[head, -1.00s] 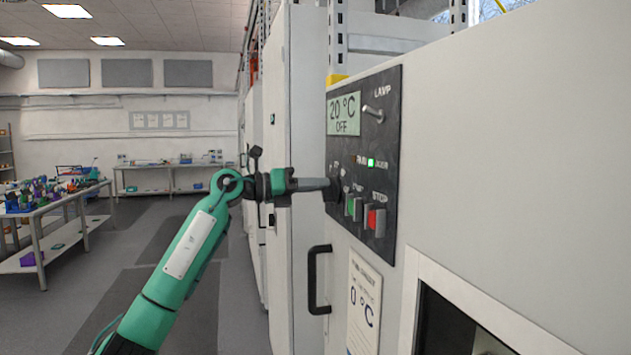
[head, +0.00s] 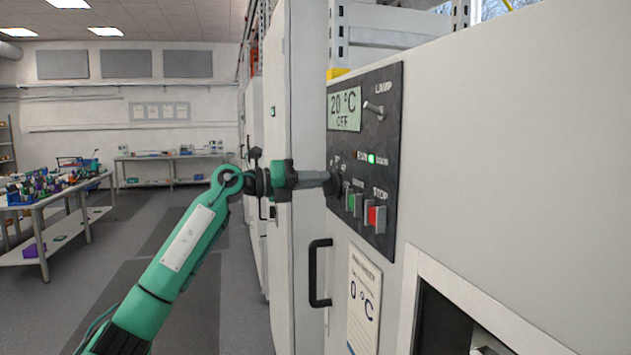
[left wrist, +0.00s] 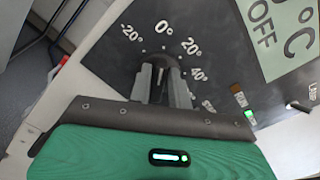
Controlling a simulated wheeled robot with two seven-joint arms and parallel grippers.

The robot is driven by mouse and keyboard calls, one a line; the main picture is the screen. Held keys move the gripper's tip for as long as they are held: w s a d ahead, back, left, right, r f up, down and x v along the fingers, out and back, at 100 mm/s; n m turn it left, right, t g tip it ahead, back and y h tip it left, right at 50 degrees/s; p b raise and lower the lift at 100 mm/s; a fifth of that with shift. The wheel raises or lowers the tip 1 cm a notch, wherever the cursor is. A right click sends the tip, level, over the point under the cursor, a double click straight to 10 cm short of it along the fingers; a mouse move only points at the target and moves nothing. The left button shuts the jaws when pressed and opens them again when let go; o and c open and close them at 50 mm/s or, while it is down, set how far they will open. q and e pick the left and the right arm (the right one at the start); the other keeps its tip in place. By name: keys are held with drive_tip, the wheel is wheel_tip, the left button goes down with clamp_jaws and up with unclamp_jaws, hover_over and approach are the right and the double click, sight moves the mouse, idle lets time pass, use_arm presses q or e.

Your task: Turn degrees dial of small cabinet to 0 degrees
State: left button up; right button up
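The small cabinet's dark control panel (head: 385,190) carries a display (head: 344,109) reading 20 °C OFF. The degrees dial sits at the panel's lower left, mostly hidden by my gripper. In the left wrist view its scale (left wrist: 163,29) shows marks from -20° through 0°, 20° and 40°, with 0° just above my fingertips. My left gripper (head: 333,183) reaches the dial, its fingers (left wrist: 160,70) on either side of its middle with a narrow dark gap between them. My right gripper is out of view.
Green and red push buttons (head: 376,217) sit close to the right of my fingers, with a lamp switch (head: 373,108) above. A black door handle (head: 318,272) and a card reading 0 °C (head: 363,300) are below. A table (head: 30,245) stands at far left.

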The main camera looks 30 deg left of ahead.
use_arm(q)
drive_tip(key=shift+o, duration=1.4)
drive_tip(key=b+v, duration=0.6)
drive_tip(key=v, duration=0.8)
drive_tip(key=shift+w, duration=0.15)
